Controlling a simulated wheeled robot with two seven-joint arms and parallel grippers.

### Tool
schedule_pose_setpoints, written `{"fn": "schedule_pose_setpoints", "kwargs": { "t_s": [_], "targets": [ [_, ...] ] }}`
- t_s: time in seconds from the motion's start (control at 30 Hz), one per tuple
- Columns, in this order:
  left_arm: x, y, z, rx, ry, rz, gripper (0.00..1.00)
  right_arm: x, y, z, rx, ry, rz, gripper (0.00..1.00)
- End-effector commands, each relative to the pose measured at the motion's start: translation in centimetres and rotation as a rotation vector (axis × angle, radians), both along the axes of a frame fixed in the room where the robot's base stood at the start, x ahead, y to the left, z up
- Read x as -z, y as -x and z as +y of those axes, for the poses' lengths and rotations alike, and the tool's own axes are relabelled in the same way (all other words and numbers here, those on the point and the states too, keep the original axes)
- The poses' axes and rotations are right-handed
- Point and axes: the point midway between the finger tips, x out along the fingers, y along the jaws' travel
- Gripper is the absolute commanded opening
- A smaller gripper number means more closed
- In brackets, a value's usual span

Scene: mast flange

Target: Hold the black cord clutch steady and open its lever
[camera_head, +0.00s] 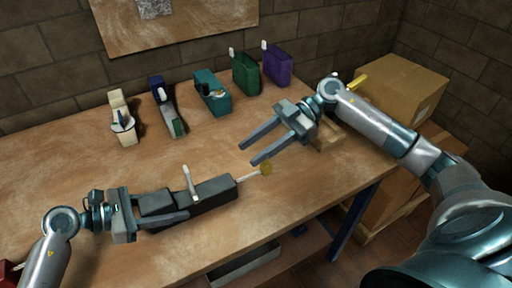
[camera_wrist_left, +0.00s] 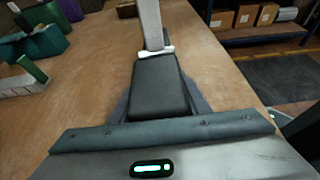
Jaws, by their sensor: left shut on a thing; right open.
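The black cord clutch (camera_head: 215,191) lies near the front of the wooden bench; it also shows in the left wrist view (camera_wrist_left: 160,88). My left gripper (camera_head: 180,204) is shut on its left part, with fingers along both sides. Its pale lever (camera_head: 189,180) stands up from the top, leaning slightly left in the head view; it also rises at the far end in the left wrist view (camera_wrist_left: 151,25). A pale cord with a yellowish end (camera_head: 265,168) sticks out on the right. My right gripper (camera_head: 247,156) is open and empty, behind and right of the clutch, fingers pointing left.
Cream (camera_head: 122,120), navy (camera_head: 168,110), teal (camera_head: 212,92), green (camera_head: 245,73) and purple (camera_head: 277,66) clutches line the back. A wooden block (camera_head: 327,138) sits by my right gripper. Cardboard boxes (camera_head: 400,88) stand right. The bench middle is clear.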

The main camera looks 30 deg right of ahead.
Motion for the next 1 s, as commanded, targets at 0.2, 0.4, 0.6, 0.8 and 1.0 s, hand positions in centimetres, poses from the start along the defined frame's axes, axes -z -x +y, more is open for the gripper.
{"fn": "schedule_pose_setpoints", "kwargs": {
  "t_s": [0.2,0.4,0.6,0.8,1.0],
  "targets": [
    [-0.1,0.0,0.0,0.000,0.001,0.000,0.08,0.0,0.0,0.0,0.000,0.000,0.000,0.41],
    [-0.1,0.0,0.0,0.000,0.001,0.000,0.64,0.0,0.0,0.0,0.000,0.000,0.000,0.41],
    [0.0,0.0,0.0,0.000,0.000,0.000,0.64,0.0,0.0,0.0,0.000,0.000,0.000,0.41],
    [-0.2,0.0,0.6,-0.001,-0.001,0.000,0.64,0.0,0.0,0.0,0.000,0.000,0.000,0.41],
    [-1.0,0.0,2.5,-0.001,-0.003,-0.002,0.64,0.0,0.0,0.0,0.000,0.000,0.000,0.41]
  ]
}}
